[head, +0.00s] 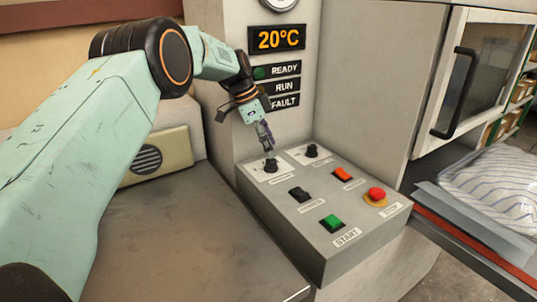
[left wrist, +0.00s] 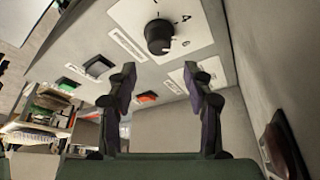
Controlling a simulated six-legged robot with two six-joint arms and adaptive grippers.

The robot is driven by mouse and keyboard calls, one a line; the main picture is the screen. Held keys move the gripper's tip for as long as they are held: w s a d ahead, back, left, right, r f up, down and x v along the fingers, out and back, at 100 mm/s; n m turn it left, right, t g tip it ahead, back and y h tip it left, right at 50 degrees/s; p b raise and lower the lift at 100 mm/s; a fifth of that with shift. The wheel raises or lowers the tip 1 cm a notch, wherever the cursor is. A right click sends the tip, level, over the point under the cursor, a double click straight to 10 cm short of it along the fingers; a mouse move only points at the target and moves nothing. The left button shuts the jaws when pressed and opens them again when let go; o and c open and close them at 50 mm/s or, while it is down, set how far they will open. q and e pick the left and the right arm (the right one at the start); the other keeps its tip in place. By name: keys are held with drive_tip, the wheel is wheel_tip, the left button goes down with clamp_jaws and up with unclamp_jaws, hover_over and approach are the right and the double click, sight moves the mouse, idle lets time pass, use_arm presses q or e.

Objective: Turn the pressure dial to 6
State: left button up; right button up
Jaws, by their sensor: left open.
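Two black dials stand on white plates at the back of the grey control box: a left dial (head: 270,165) and a right dial (head: 311,150). Their labels are too small to read, so I cannot tell which is for pressure. My left gripper (head: 266,138) is just above the left dial, pointing down, apart from it. In the left wrist view a black dial (left wrist: 158,36) with numbers, among them a 4 and a 6, lies beyond the open, empty fingers (left wrist: 160,75). Its exact setting is unclear. My right gripper is not in view.
The box also carries a black switch (head: 299,194), an orange switch (head: 342,174), a green START button (head: 332,223) and a red stop button (head: 377,194). The wall behind has a 20°C display (head: 278,39). A striped pillow (head: 495,183) lies at the right.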

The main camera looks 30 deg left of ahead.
sight(269, 160)
use_arm(q)
wheel_tip(269, 160, up, 6)
drive_tip(key=shift+f, duration=0.15)
drive_tip(key=shift+s, duration=0.1)
